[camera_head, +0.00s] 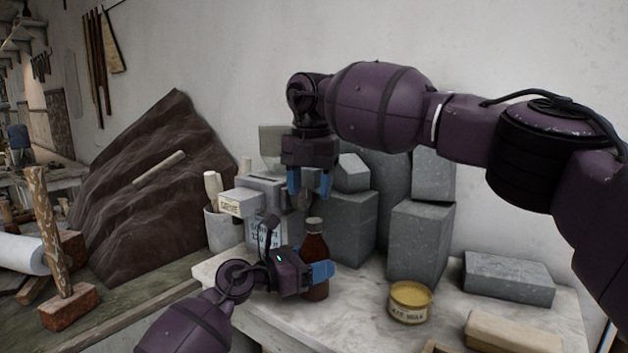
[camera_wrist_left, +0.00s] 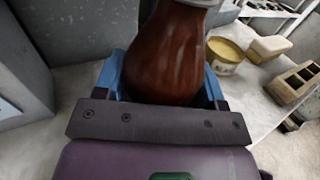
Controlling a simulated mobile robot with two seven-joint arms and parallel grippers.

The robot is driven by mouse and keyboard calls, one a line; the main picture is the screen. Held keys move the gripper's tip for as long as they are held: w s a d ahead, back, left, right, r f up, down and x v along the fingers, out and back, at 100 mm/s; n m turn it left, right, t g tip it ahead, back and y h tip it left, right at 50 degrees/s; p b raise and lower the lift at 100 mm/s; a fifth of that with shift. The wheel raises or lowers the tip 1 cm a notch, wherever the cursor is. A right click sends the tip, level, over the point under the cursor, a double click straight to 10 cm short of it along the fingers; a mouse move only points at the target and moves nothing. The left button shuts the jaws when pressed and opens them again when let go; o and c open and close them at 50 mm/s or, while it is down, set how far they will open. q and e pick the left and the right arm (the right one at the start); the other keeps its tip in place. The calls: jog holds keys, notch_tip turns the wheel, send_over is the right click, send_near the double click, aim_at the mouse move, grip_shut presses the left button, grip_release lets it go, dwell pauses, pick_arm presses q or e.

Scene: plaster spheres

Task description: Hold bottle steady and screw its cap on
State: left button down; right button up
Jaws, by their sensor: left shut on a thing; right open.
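A brown bottle (camera_head: 314,250) stands upright on the pale worktop, with a light-coloured cap or neck piece (camera_head: 313,224) at its top. My left gripper (camera_head: 322,272) is shut on the bottle's body from the left. In the left wrist view the bottle (camera_wrist_left: 166,55) fills the space between the blue fingers (camera_wrist_left: 164,85). My right gripper (camera_head: 309,182) is open and points down above the bottle top, with a gap between them. Whether the piece at the top is a seated cap cannot be told.
Grey stone blocks (camera_head: 418,240) stand behind and right of the bottle. A yellow wax tin (camera_head: 410,301) sits to the right, also in the left wrist view (camera_wrist_left: 226,54). A brush pot (camera_head: 222,230) and a lettered box stand to the left. A flat grey slab (camera_head: 508,278) lies far right.

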aim_at(314, 220)
jog(key=n, duration=0.4)
jog(key=shift+r, duration=0.4)
jog(key=n, duration=0.5)
jog(key=shift+d+r, duration=0.1)
jog(key=shift+r, duration=0.2)
jog(key=n, duration=0.5)
jog(key=shift+d+r+n, duration=0.15)
jog(key=shift+n, duration=0.25)
jog(key=n, duration=0.4)
jog(key=shift+d, duration=0.1)
jog(key=shift+f, duration=4.05)
jog(key=c, duration=0.9)
